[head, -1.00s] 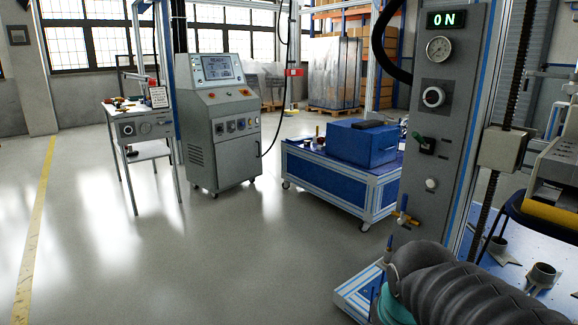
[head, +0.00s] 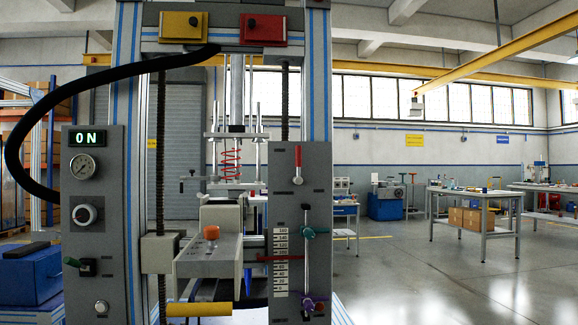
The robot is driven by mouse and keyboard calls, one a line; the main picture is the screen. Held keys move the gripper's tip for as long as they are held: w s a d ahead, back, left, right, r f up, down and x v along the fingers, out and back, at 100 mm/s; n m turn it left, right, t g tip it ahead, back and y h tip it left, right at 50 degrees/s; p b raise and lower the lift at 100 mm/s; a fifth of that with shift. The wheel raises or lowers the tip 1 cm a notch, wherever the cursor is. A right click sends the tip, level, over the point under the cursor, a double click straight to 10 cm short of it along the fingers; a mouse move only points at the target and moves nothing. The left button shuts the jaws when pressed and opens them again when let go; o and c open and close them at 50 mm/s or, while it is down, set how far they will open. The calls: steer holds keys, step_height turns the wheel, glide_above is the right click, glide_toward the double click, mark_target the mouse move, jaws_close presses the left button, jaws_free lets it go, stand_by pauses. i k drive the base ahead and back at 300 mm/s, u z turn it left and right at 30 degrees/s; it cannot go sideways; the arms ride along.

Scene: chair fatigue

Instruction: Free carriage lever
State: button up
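The test machine fills the left and middle of the head view. Its right grey panel (head: 318,180) carries a red-tipped lever (head: 297,165) at the top. Below it, a vertical rod stands beside a number scale (head: 281,262). A teal knob (head: 308,233) sits near the top of the rod and a purple knob (head: 308,304) near its foot. A red bar (head: 279,258) crosses the scale. I cannot tell which of these is the carriage lever. My gripper is not in view.
The left panel (head: 98,225) has a lit ON display, a gauge, a dial and a green-handled switch (head: 82,264). A carriage part with an orange knob (head: 211,232) and yellow bar (head: 198,309) juts out between the panels. Open floor (head: 440,285) and work tables (head: 475,200) lie right.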

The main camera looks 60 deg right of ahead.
mark_target(298, 163)
steer(key=z, duration=0.4)
steer(key=k, duration=0.45)
steer(key=z, duration=0.75)
